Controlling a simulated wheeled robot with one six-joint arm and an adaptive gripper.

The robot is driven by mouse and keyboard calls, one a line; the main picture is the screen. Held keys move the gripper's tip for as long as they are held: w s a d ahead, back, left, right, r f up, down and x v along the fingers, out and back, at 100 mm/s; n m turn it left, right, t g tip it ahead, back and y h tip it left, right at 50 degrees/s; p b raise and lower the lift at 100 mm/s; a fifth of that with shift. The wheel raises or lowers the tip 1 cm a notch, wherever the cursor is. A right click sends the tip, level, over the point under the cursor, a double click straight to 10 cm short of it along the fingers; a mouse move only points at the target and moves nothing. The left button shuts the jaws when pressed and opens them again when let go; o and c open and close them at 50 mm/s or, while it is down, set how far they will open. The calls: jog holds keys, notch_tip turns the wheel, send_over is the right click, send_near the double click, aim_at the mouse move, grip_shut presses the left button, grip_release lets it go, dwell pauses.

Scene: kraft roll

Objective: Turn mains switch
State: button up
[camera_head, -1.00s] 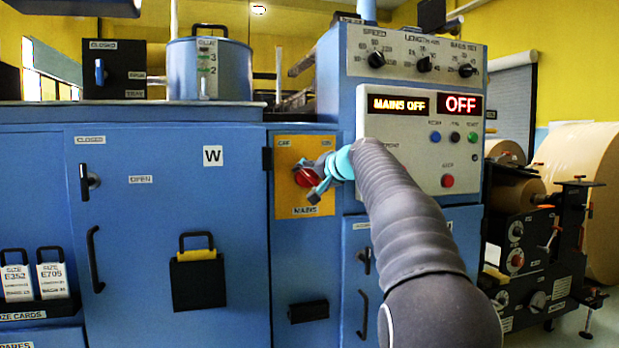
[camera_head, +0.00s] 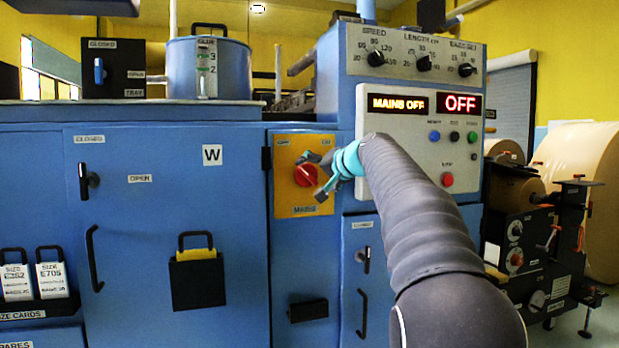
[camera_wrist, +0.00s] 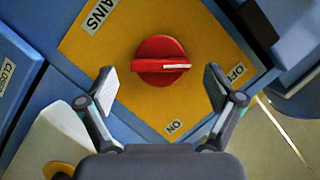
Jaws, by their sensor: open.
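The mains switch is a round red knob (camera_head: 306,175) on a yellow plate (camera_head: 286,205) marked MAINS. In the wrist view the knob (camera_wrist: 160,48) faces me, and its white pointer line points right, towards the OFF label (camera_wrist: 237,72). The ON label (camera_wrist: 173,127) is nearer to me. My gripper (camera_head: 315,176) is open in front of the knob. In the wrist view my gripper (camera_wrist: 162,84) has its fingers spread wide, one on each side and short of the knob, with nothing between them. The display (camera_head: 398,104) reads MAINS OFF.
A second display (camera_head: 460,104) reads OFF above several push buttons. A large blue door (camera_head: 140,260) with a handle is left of the plate. Black machinery (camera_head: 525,250) with paper rolls stands at the right.

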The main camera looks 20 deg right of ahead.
jog(key=v, duration=0.9)
jog(key=shift+d, duration=0.1)
jog(key=s+a+f+g+h, duration=0.1)
jog(key=s+f+g, duration=0.25)
jog(key=f, duration=0.75)
jog(key=s+f+g+h, duration=0.15)
jog(key=s+f, duration=0.35)
jog(key=f, duration=0.5)
jog(key=s+a+f+n+g, duration=0.1)
jog(key=s+a+f, duration=0.3)
jog(key=s, duration=0.5)
jog(key=s+a+f+n+g+h, duration=0.1)
jog(key=s+a+f+n, duration=0.2)
jog(key=s+f, duration=0.4)
jog(key=s+a+f+n+g, duration=0.1)
jog(key=s+a+f, duration=0.4)
jog(key=s, duration=0.7)
jog(key=shift+s+a+f+n+g, duration=0.2)
jog(key=shift+a+n+g, duration=0.1)
jog(key=shift+a+n, duration=0.15)
